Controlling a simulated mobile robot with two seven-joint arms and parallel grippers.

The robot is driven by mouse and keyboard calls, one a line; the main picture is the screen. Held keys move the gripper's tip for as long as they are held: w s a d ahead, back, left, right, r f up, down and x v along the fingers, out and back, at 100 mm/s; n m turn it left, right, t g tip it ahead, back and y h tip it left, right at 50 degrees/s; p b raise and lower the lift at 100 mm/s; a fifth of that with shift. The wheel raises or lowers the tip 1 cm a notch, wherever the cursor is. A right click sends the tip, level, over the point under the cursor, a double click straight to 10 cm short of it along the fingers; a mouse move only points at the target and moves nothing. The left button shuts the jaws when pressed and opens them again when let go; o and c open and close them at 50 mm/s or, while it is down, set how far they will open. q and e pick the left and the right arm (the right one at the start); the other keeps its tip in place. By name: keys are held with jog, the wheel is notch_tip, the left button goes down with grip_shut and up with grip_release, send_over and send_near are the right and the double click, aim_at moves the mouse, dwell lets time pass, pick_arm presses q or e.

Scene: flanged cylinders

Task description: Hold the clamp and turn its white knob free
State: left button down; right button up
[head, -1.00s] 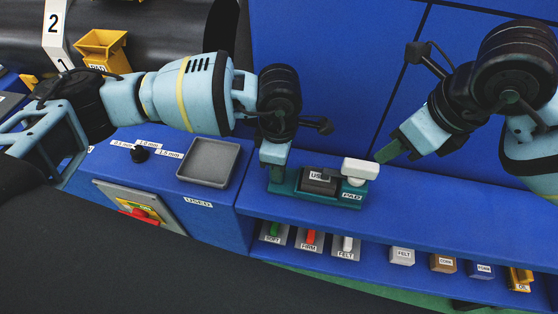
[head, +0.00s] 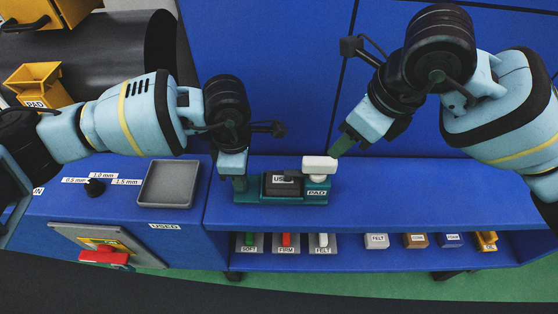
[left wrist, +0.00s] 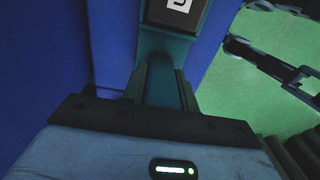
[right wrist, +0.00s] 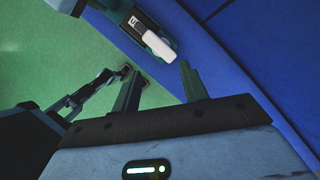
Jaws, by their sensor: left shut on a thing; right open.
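The teal clamp (head: 270,197) stands on the blue bench, with a dark block marked "US..." in its middle and a "PAD" label at its right end. Its white knob (head: 319,164) sits on top of that right end; it also shows in the right wrist view (right wrist: 160,46). My left gripper (head: 233,180) is shut on the clamp's left end; the left wrist view shows the clamp (left wrist: 172,45) running out from between the fingers. My right gripper (head: 342,146) is open and empty, just right of and above the knob, apart from it in the right wrist view.
A grey tray (head: 168,184) marked "USED" lies left of the clamp. A dial (head: 95,187) with thickness labels is farther left, above a red handle (head: 104,258). A lower shelf holds SOFT, FIRM and FELT items (head: 286,242) and several small blocks. The bench right of the clamp is clear.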

aim_at(321, 160)
jog(key=shift+w+d+r+n+g+y, duration=0.2)
jog(key=shift+w+n+g, duration=0.25)
jog(key=shift+n, duration=0.8)
jog(key=shift+w+d+r+n+g+y, duration=0.15)
jog(key=shift+w+r+n+g+y, duration=0.2)
jog(key=shift+n, duration=0.85)
jog(key=shift+w+d+r+n+g+y, duration=0.15)
jog(key=shift+w+n+g, duration=0.35)
jog(key=shift+n, duration=0.75)
jog(key=shift+f, duration=0.1)
jog(key=x, duration=1.2)
jog(key=shift+d, duration=0.2)
jog(key=shift+c, duration=0.3)
grip_shut()
